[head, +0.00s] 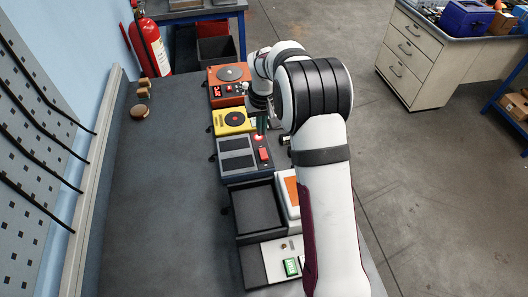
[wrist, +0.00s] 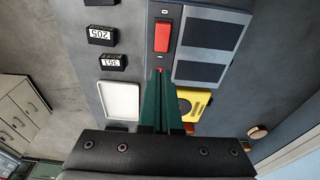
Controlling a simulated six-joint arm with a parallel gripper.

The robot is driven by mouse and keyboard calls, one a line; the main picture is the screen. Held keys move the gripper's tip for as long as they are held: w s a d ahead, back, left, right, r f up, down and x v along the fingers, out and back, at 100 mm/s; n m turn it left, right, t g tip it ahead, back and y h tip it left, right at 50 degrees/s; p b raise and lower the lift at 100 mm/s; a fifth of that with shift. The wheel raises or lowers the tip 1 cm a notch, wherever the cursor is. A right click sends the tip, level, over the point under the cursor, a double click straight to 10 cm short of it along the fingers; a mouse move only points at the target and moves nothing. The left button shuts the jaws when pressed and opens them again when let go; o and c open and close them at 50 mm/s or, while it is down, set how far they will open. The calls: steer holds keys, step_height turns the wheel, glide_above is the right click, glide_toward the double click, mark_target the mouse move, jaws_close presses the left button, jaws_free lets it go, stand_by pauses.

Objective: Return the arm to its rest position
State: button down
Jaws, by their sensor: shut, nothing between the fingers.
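My gripper (head: 261,126) hangs over the row of devices on the bench, above the area between the yellow device and the grey-blue switch box. In the wrist view its green fingers (wrist: 159,76) are together with nothing between them. The grey-blue box (head: 236,160) has two dark panels and a red rocker switch (head: 264,154); the switch also shows in the wrist view (wrist: 163,36). A red light glows by the fingertips; I cannot tell whether they touch the box. My arm reaches in from the lower right of the head view and bends over the bench.
A yellow device (head: 234,121) and an orange device with a round plate (head: 229,74) stand farther back. A black tray (head: 240,212) and a panel with a green button (head: 291,267) are nearer. Small labelled black blocks (wrist: 101,35) and a white tray (wrist: 120,99) lie alongside. The bench's left side is mostly clear.

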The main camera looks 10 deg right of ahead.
steer(key=shift+r, duration=0.3)
steer(key=s+a+r+m, duration=0.2)
steer(key=s+r, duration=0.8)
steer(key=s, duration=0.4)
steer(key=s+a+m+g+y, duration=0.1)
steer(key=s, duration=1.1)
steer(key=s+a+m+g, duration=0.1)
steer(key=s+m, duration=0.1)
steer(key=s, duration=1)
steer(key=shift+a+m+y, duration=0.3)
steer(key=shift+a+y, duration=0.1)
